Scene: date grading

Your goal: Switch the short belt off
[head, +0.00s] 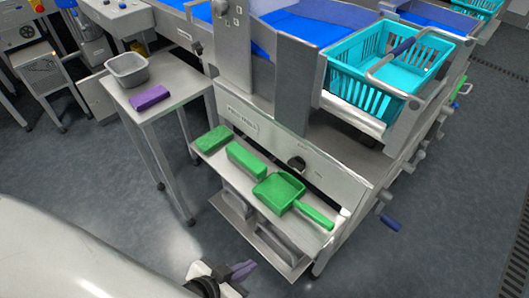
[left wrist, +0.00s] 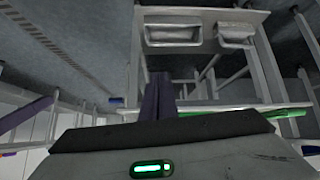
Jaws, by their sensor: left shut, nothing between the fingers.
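Small marks beside the knob are too small to read. A blue belt (head: 300,27) shows at the top behind the panel. My left gripper (head: 243,270) is low at the front, well below the knob and left of it, apart from the machine. Its purple fingers are shut and empty. They also show in the left wrist view (left wrist: 158,97). My right gripper is not in view.
A turquoise crate (head: 345,80) stands above. A side table (head: 185,80) holds a grey bin (head: 127,70) and a purple block (head: 150,97). Floor in front is clear.

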